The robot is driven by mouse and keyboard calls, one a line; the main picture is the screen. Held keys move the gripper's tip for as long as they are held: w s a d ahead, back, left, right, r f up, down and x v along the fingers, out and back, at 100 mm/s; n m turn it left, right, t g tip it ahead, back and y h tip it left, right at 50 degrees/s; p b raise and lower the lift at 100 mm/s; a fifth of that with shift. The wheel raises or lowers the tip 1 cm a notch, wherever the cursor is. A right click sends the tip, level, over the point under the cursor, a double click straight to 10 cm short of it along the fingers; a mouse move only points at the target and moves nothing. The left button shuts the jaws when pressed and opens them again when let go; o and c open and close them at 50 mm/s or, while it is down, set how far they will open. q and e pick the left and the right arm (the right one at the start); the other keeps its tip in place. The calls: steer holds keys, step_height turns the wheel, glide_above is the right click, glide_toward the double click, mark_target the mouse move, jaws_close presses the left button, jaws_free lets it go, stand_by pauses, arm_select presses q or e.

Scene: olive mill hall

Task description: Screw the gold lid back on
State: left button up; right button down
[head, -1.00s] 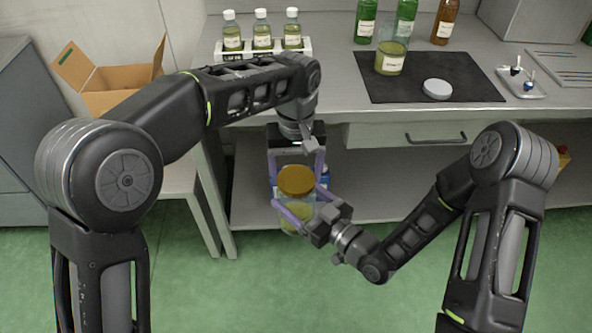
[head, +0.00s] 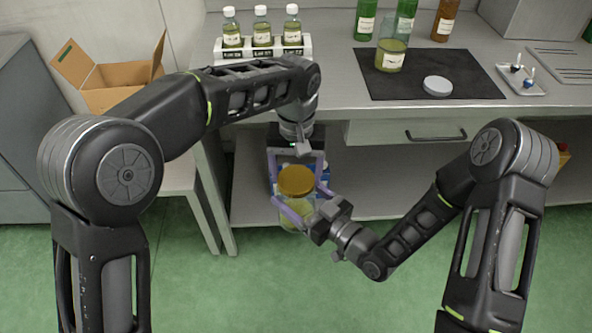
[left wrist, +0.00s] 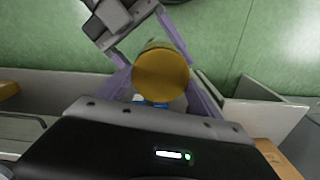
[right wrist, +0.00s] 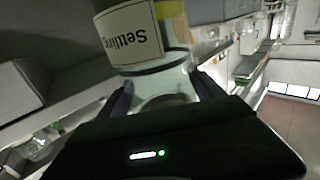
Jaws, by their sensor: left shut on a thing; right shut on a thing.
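The gold lid (head: 296,180) sits on top of a glass jar (head: 294,217) in the head view; the jar is held in the air in front of the bench. My left gripper (head: 297,174) comes from above and is shut on the lid, which also shows in the left wrist view (left wrist: 161,75). My right gripper (head: 297,213) is shut on the jar body from the lower right. In the right wrist view the jar's label (right wrist: 130,33) reads "Settling". Whether the lid's thread is engaged cannot be seen.
On the bench, a dark mat (head: 468,80) carries a jar of green liquid (head: 390,55) and a pale grey lid (head: 437,86). A white rack (head: 262,51) holds small bottles. A small tray (head: 521,82) lies at right. An open cardboard box (head: 122,95) stands at left.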

arm_select(q)
steer(key=m, duration=0.5)
steer(key=shift+d, duration=0.1)
steer(key=m, duration=0.8)
steer(key=shift+s, duration=0.15)
steer(key=m, duration=0.8)
steer(key=shift+s+m, duration=0.1)
steer(key=shift+m, duration=0.2)
steer(key=m, duration=0.3)
steer(key=shift+f, duration=0.1)
steer(key=m, duration=0.5)
steer(key=shift+s, duration=0.1)
steer(key=m, duration=0.4)
steer(key=o, duration=1.5)
